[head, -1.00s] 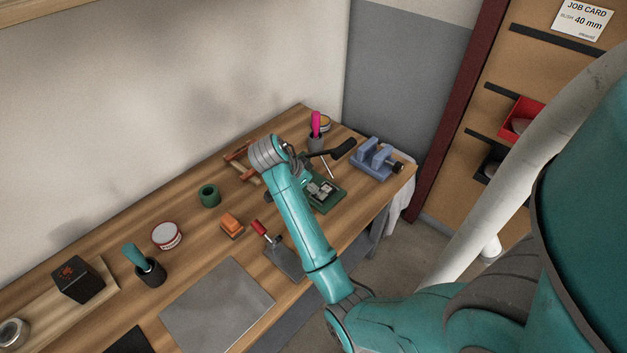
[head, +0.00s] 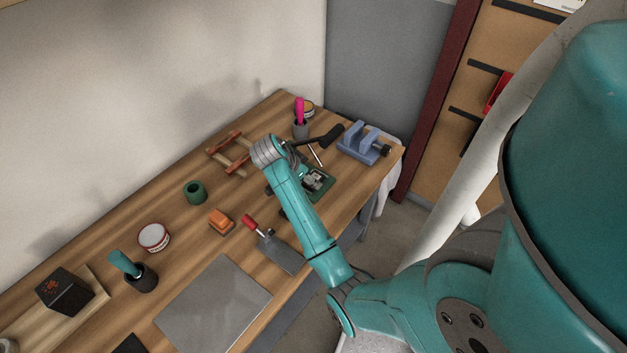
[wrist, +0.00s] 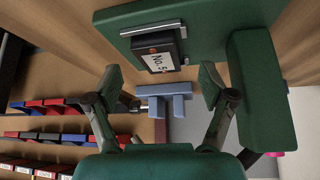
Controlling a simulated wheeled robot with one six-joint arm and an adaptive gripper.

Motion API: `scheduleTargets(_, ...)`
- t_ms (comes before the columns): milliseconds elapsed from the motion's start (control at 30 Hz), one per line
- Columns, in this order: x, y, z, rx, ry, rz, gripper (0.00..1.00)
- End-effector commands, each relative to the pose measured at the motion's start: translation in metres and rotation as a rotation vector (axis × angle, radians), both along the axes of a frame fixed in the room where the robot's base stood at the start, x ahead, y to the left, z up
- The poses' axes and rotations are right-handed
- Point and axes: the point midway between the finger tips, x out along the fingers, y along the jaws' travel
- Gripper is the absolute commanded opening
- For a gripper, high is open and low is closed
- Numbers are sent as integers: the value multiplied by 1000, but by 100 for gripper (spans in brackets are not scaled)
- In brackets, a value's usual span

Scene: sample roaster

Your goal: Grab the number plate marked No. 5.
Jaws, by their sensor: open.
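The number plate (wrist: 160,60) is a small white plate reading "No. 5". In the wrist view it sits in a dark holder on a green base (wrist: 205,20), near the top centre. In the head view the green base (head: 322,190) lies on the bench toward the right end, partly behind my arm. My gripper (wrist: 160,85) is open, with one finger on each side of the picture. The plate shows between and just beyond the fingers, with nothing held.
A blue vise (head: 363,145) stands beyond the base, with a black-handled tool (head: 325,135) near it. A pink-handled tool (head: 300,110) stands in a dark cup. A green block (wrist: 262,90) is close on the wrist view's right.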

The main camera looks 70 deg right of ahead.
Motion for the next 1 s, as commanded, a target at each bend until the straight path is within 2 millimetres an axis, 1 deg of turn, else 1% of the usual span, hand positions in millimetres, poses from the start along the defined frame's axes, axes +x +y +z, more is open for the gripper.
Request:
scheduleTargets(33, -4, -3, -7, 2, 2, -2, 82)
scheduleTargets(100, -5, -7, -13, 1, 2, 0, 82)
scheduleTargets(200, -6, -11, -19, -1, 1, -1, 82)
scheduleTargets(467, -6, -12, -21, -1, 0, 0, 82)
scheduleTargets(567, -6, -12, -21, -1, 0, 0, 60)
scheduleTargets(600, -6, -12, -21, -1, 0, 0, 50)
scheduleTargets(667, -6, -12, -21, 0, 0, 0, 35)
scheduleTargets(700, -6, -12, -21, 0, 0, 0, 25)
scheduleTargets(767, -6, -12, -21, 0, 0, 0, 10)
scheduleTargets(800, -6, -12, -21, 0, 0, 0, 4)
scheduleTargets(833, -6, -12, -21, 0, 0, 0, 4)
scheduleTargets(867, -6, -12, -21, 0, 0, 0, 0)
scheduleTargets(1000, -6, -12, -21, 0, 0, 0, 0)
